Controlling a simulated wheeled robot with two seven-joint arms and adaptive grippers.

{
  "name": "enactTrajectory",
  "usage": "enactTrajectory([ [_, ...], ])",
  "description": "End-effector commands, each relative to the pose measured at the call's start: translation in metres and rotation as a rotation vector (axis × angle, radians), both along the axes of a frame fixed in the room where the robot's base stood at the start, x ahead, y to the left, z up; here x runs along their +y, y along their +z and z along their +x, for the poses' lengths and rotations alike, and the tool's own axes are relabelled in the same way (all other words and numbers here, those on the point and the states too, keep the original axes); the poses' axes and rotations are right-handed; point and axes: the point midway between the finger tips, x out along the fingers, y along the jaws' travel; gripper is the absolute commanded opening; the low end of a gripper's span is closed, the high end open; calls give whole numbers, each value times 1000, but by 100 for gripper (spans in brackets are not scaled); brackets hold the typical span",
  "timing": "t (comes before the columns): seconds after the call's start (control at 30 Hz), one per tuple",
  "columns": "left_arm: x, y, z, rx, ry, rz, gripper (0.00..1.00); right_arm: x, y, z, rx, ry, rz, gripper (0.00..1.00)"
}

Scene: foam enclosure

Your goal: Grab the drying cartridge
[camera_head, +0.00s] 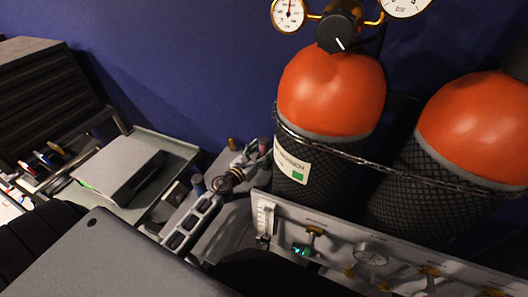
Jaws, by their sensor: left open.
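I cannot tell for sure which thing is the drying cartridge; no label for it is readable. My left gripper (238,170) seems to be the grey, slotted, jointed metal part left of the middle, reaching up and to the right. It is open, and I see nothing held in it. Small cylindrical items lie close around it, among them a dark upright one (197,185); whether the gripper touches any of them is unclear. My right gripper is not in view.
Two orange-topped gas cylinders (331,92) (478,128) in black mesh stand behind a chain (380,161). A panel with valves and a gauge (371,253) runs in front. A grey box (118,168) rests on a tray (184,150) at left. A grey plate (105,262) fills the lower left.

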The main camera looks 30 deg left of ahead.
Motion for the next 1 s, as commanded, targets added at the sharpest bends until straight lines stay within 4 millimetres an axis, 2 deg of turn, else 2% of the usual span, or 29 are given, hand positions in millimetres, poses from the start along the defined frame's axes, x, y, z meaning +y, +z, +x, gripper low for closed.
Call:
enactTrajectory([
  [0.23,-3,1,12,0,-1,-1,62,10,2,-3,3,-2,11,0],
  [0.73,-3,0,13,0,-1,0,62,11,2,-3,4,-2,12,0],
  [1.0,-3,0,13,0,-1,0,28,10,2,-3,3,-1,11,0],
])
